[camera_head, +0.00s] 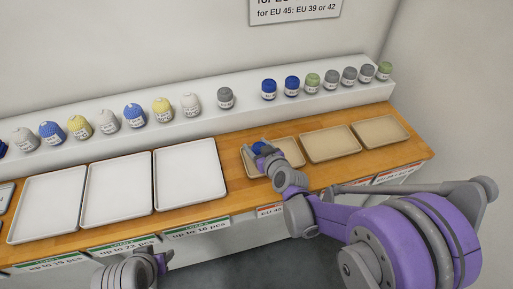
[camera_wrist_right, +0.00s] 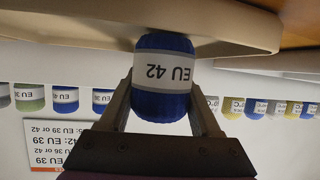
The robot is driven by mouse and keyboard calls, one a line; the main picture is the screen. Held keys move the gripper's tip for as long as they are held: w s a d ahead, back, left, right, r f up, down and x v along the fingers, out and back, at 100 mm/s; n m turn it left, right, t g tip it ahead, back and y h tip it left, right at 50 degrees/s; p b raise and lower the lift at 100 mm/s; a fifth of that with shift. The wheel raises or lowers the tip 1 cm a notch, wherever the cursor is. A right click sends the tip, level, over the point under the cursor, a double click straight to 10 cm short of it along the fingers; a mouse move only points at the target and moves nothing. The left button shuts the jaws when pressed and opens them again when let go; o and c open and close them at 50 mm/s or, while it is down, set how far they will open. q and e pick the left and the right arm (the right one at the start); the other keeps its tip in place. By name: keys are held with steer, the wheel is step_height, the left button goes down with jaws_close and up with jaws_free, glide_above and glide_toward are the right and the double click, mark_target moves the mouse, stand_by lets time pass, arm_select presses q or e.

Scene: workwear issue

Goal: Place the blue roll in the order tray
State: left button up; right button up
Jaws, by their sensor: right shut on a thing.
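My right gripper (camera_head: 262,152) is shut on a blue roll (camera_head: 258,147) over the leftmost of three small tan trays (camera_head: 289,145). In the right wrist view the roll (camera_wrist_right: 162,78) sits between the two fingers, its white label reading EU 42 upside down. The roll's far end is at the tan tray (camera_wrist_right: 80,28) surface; I cannot tell whether it touches. Part of that tray is hidden by my gripper and wrist in the head view.
Two more tan trays, a middle one (camera_head: 330,144) and a right one (camera_head: 380,132), are empty. Several large white trays (camera_head: 190,175) lie empty on the left of the wooden counter (camera_head: 234,170). A white shelf (camera_head: 205,121) behind holds several blue, grey, green, yellow and white rolls.

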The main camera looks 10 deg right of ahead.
steer(key=shift+f, duration=0.25)
steer(key=shift+f, duration=0.15)
steer(key=o, duration=1.4)
steer(key=shift+c, duration=0.2)
